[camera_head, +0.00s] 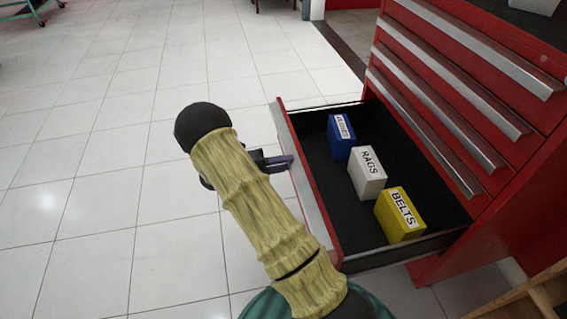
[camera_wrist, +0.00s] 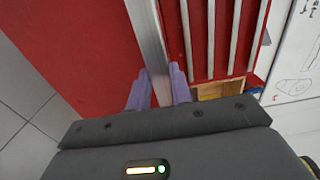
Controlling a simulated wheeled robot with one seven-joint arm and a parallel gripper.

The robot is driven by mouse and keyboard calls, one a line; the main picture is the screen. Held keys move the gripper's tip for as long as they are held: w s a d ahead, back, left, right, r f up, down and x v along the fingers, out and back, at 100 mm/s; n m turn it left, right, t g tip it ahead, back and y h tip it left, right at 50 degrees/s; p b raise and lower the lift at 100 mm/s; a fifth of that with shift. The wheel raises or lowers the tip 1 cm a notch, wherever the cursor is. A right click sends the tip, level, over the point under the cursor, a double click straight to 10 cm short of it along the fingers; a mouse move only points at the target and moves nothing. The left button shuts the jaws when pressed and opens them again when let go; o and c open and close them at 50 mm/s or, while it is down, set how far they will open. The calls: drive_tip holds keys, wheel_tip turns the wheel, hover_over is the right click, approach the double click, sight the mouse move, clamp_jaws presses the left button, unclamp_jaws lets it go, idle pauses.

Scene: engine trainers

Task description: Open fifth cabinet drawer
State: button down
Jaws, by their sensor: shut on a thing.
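The red cabinet (camera_head: 530,190) stands at the right in the head view, with several closed drawers that have long silver handles. Below them, the bottom visible drawer (camera_head: 318,190) is pulled well out. It holds a blue box (camera_head: 341,137), a white box (camera_head: 367,173) labelled RAGS and a yellow box (camera_head: 400,215) labelled BELTS. My gripper (camera_head: 275,163) is at the front edge of this open drawer. In the wrist view, the purple fingers of my gripper (camera_wrist: 158,90) are shut on the silver drawer handle (camera_wrist: 150,45), one on each side. My arm hides part of the drawer front.
Clear white tiled floor (camera_head: 100,170) lies left of the open drawer. A wooden piece (camera_head: 540,295) stands at the lower right, close to the cabinet. A grey object (camera_head: 535,5) sits on the cabinet top.

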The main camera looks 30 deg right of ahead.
drive_tip(key=shift+s+f, duration=0.15)
drive_tip(key=shift+f, duration=0.2)
drive_tip(key=c, duration=1.4)
unclamp_jaws()
drive_tip(key=shift+c, duration=0.2)
drive_tip(key=shift+o, duration=0.6)
drive_tip(key=shift+r, duration=0.15)
drive_tip(key=p+v, duration=0.3)
drive_tip(key=v, duration=1.4)
drive_tip(key=shift+a+p, duration=0.2)
drive_tip(key=shift+p, duration=0.2)
drive_tip(key=shift+w, duration=0.2)
